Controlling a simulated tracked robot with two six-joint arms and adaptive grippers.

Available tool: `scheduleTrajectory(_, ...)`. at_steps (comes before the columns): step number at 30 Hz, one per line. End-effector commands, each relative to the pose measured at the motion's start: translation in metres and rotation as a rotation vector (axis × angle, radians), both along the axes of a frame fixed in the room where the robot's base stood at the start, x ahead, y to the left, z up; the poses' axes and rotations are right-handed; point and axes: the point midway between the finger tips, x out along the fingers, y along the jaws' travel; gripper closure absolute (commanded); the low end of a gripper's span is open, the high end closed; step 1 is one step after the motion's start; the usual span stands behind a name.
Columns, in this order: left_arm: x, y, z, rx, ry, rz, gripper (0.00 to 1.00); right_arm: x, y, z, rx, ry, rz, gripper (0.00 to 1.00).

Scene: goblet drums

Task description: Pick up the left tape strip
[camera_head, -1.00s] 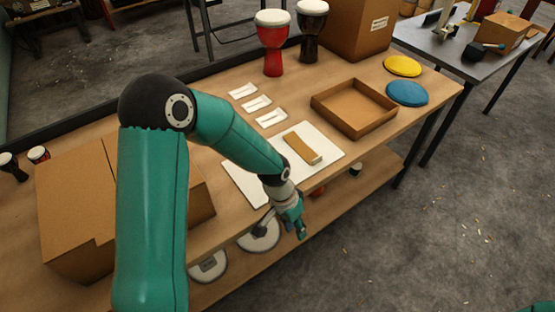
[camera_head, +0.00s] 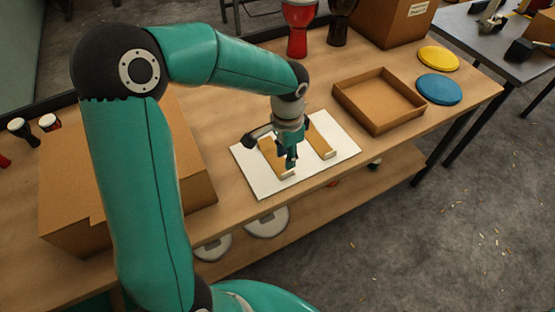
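Two brown strips lie side by side on a white board (camera_head: 251,177) on the workbench. The left strip (camera_head: 269,154) is partly covered by my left gripper; its near end shows below the fingers. The right strip (camera_head: 321,142) lies just to the right, with a paler near end. My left gripper (camera_head: 290,163) points down over the left strip, its tips close to the strip's near half. I cannot tell whether the fingers touch it or how far apart they are. My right gripper is not in view.
An open, shallow cardboard tray (camera_head: 377,125) stands right of the board. Blue (camera_head: 438,89) and yellow (camera_head: 438,58) discs lie beyond it. A large cardboard box (camera_head: 72,185) fills the bench's left part. Red (camera_head: 298,30) and dark drums stand at the back.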

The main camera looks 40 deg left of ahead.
Motion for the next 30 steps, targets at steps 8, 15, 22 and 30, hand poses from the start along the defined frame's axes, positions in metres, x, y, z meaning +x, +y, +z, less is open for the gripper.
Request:
scheduleTrajectory(8, 0.0, 0.0, -0.023, 0.0, -0.001, 0.003, 0.67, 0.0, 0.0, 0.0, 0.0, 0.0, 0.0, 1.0)
scheduleTrajectory(15, 0.0, -0.003, -0.052, -0.002, 0.004, 0.002, 0.67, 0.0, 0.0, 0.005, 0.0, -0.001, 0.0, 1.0)
scheduleTrajectory(22, 0.0, -0.002, -0.072, -0.002, 0.0, 0.002, 0.67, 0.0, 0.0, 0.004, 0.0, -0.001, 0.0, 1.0)
scheduleTrajectory(30, 0.001, -0.002, -0.072, -0.002, -0.001, 0.003, 0.78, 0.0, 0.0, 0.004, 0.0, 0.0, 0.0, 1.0)
